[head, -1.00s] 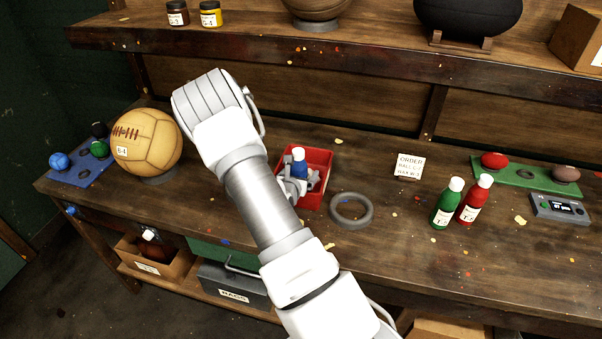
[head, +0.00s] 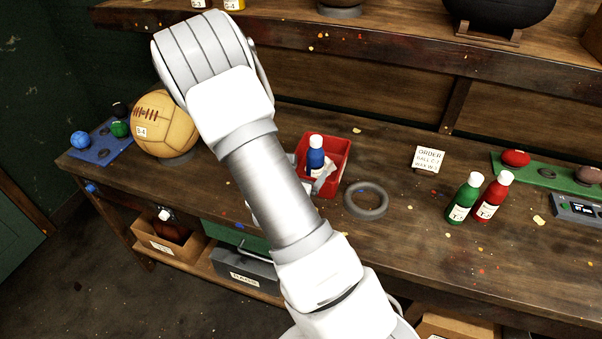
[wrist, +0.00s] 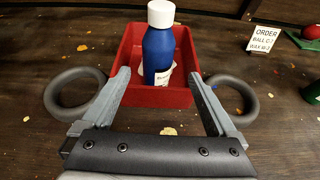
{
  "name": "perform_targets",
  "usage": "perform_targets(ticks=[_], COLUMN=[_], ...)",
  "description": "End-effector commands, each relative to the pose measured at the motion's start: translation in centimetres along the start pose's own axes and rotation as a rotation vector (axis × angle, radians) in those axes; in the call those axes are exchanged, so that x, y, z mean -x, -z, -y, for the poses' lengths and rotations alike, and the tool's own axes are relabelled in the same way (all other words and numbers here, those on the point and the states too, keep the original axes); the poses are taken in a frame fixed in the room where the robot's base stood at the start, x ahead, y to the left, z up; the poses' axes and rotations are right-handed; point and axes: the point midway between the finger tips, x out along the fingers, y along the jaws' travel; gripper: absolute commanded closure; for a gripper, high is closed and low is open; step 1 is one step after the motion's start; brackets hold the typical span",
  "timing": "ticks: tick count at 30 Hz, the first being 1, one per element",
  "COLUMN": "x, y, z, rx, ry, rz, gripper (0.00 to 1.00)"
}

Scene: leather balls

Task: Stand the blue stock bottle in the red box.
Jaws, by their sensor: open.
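The blue stock bottle (head: 316,157) with a white cap stands upright inside the red box (head: 342,150) on the workbench. In the wrist view the bottle (wrist: 158,50) stands in the red box (wrist: 128,58), with its white cap above the rim. My gripper (wrist: 159,78) is open, its two fingers apart in front of the box and the bottle beyond their tips; nothing is between them. In the head view my arm hides most of the gripper.
A grey ring (head: 367,200) lies right of the box. Green (head: 465,197) and red (head: 492,196) bottles stand farther right. An order card (head: 428,159) stands behind. A tan ball (head: 165,124) sits left. A shelf (head: 380,50) runs above the bench.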

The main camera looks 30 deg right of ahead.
Motion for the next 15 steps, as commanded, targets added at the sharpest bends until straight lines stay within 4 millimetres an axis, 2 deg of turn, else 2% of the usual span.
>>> perform_targets(ticks=[5,9,15], x=[1.3,3.2,6.8], y=[-3.9,-7.2,-10.3], z=[1.6,4.0,7.3], rx=[-0.168,-0.376,-0.676], ry=[0.098,0.219,0.380], rz=[0.043,0.072,0.078], gripper=[0.06,0.06,0.06])
